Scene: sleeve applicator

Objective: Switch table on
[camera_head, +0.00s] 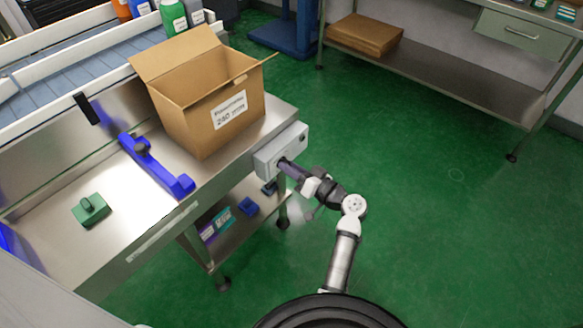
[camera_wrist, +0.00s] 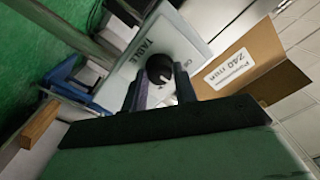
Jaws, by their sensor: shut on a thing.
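A light grey control box (camera_head: 268,160) is mounted at the right end of the steel table (camera_head: 140,222). In the wrist view its pale face (camera_wrist: 128,75) carries the word "TABLE" and a round black knob (camera_wrist: 159,67). My gripper (camera_head: 287,166) reaches the front of the box from the right. In the wrist view the fingers of my gripper (camera_wrist: 161,77) are on either side of the knob and shut on it. A small label beside the knob is too blurred to read surely. In the head view my gripper hides the knob.
An open cardboard box (camera_head: 205,95) stands on the table near the control box. A blue bar (camera_head: 155,165) and a green block with a handle (camera_head: 91,209) are on the tabletop. A lower shelf (camera_head: 228,235) holds small items. Green floor to the right is clear.

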